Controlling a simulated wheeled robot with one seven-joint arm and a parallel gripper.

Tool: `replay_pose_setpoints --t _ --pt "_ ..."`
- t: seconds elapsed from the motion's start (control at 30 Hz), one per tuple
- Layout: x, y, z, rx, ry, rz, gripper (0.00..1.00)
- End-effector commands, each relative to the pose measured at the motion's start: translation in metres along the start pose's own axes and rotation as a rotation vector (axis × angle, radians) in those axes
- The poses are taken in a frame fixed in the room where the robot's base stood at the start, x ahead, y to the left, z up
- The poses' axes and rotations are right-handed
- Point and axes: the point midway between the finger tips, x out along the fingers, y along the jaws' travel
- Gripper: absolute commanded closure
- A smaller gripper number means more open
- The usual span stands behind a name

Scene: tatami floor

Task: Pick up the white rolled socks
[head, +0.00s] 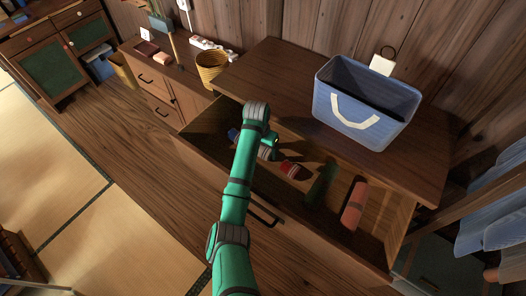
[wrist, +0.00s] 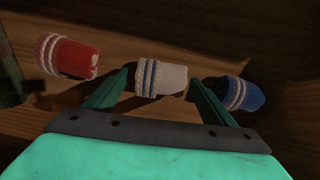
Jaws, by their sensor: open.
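The white rolled socks (wrist: 162,78), with blue-grey stripes at one end, lie on the wooden drawer bottom in the wrist view. My gripper (wrist: 158,84) is open, with one green finger to the left of the socks and the other to the right. The fingertips are close to both ends of the socks; I cannot tell whether they touch. In the head view my gripper (head: 268,150) reaches down into the open drawer (head: 385,232), and my arm largely hides the white socks there.
Red rolled socks (wrist: 68,56) lie left of the white ones and blue rolled socks (wrist: 236,93) right. A green roll (head: 322,185) and a pink roll (head: 354,205) lie farther right in the drawer. The dresser top with a blue basket (head: 340,118) overhangs the drawer's back.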

Motion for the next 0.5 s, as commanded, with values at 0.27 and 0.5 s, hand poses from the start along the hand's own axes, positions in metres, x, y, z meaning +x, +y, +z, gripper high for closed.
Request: replay_pose_setpoints --t 0.27,0.5 --pt "-0.0002 0.0003 -0.0002 0.0 0.0 0.0 0.65" --pt "-0.0005 0.0003 -0.0003 0.001 0.0 0.0 0.66"
